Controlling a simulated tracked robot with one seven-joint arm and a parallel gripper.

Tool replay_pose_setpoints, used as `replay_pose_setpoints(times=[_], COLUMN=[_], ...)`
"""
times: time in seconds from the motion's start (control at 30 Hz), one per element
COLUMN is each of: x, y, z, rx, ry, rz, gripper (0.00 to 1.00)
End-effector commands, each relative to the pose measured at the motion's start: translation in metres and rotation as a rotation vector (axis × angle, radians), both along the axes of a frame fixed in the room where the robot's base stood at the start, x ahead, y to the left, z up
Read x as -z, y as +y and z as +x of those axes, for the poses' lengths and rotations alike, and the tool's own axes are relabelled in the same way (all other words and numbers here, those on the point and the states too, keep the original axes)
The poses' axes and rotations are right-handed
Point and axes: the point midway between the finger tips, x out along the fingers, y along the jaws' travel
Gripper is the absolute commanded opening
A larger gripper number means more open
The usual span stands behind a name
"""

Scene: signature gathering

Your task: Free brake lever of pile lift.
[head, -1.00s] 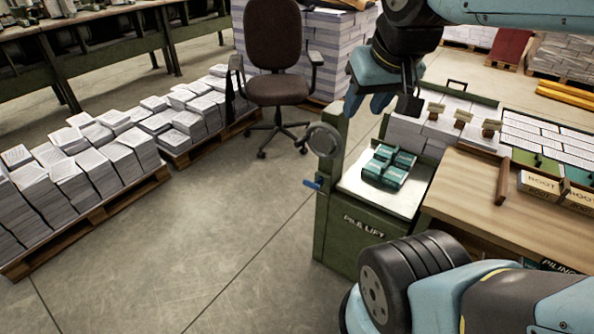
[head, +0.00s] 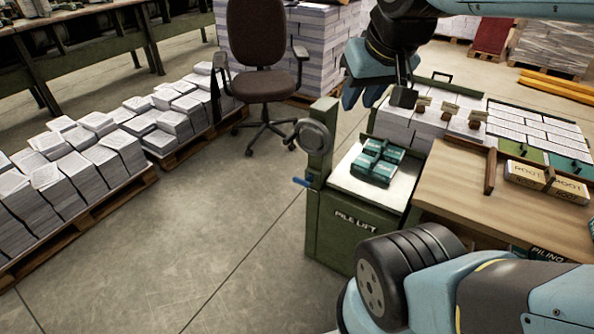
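The pile lift (head: 357,222) is a green cabinet with a white top, right of the picture's middle. A grey round wheel (head: 313,137) sits on its green post. A small blue lever (head: 302,182) sticks out to the left from the post, below the wheel. Teal packets (head: 376,162) lie on the white top. My gripper (head: 376,98) hangs above and behind the lift, to the upper right of the wheel, well apart from the lever. Its fingers look spread, with a gap between them, and I see nothing held there.
A brown chair (head: 264,90) stands behind the lift. Pallets of paper stacks (head: 95,155) line the left. A wooden bench (head: 450,190) with ROOT boxes (head: 545,182) adjoins the lift's right. The floor left of the lift is clear.

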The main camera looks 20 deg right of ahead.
Motion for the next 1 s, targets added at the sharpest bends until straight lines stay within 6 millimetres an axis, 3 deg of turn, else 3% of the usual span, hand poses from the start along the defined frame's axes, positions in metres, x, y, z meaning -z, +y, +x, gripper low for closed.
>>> replay_pose_setpoints(times=[0.3,0.57,1.0], x=[0.010,0.026,0.071], y=[0.000,0.001,0.003], z=[0.040,0.084,0.157], rx=[0.064,0.145,0.293], ry=[0.048,0.095,0.176], rz=[0.048,0.095,0.154], gripper=[0.00,0.00,0.00])
